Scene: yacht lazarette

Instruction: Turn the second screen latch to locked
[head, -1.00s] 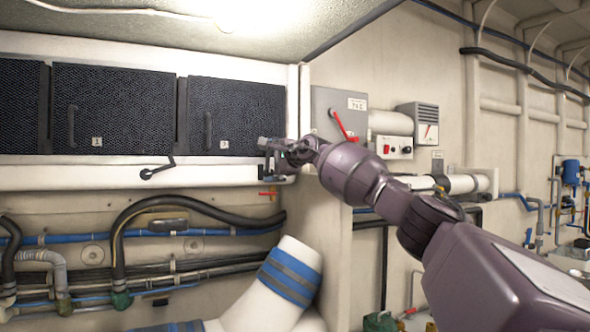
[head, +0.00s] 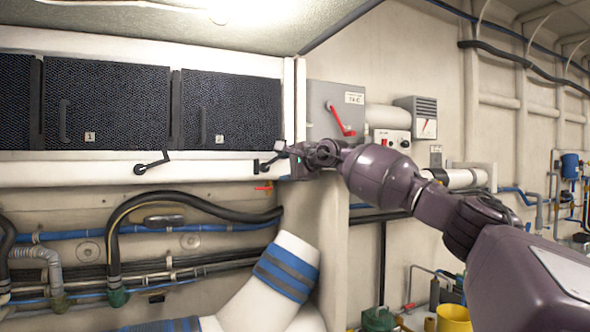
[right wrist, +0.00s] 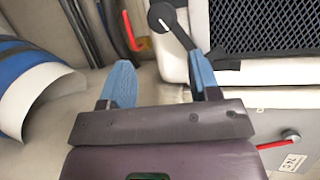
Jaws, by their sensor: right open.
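The second screen (head: 248,105), dark mesh with label 2, is closed in the wall at upper left. Its black latch (head: 268,162) sits on the white rail below the screen's right corner, its lever running right and slightly up. My right gripper (head: 284,160) is open at the lever's right end. In the right wrist view the latch (right wrist: 174,26) has a round pivot at top, and its lever reaches the right blue fingertip. The open right gripper (right wrist: 160,80) has nothing between its fingertips. I cannot tell whether that finger touches the lever. My left gripper is out of view.
The first screen (head: 105,105), label 1, has a similar latch (head: 152,164) below it. A grey box with a red lever (head: 340,118) is right of my gripper. A red handle (head: 263,188) is just below the latch. Hoses and a white-blue pipe (head: 285,275) run underneath.

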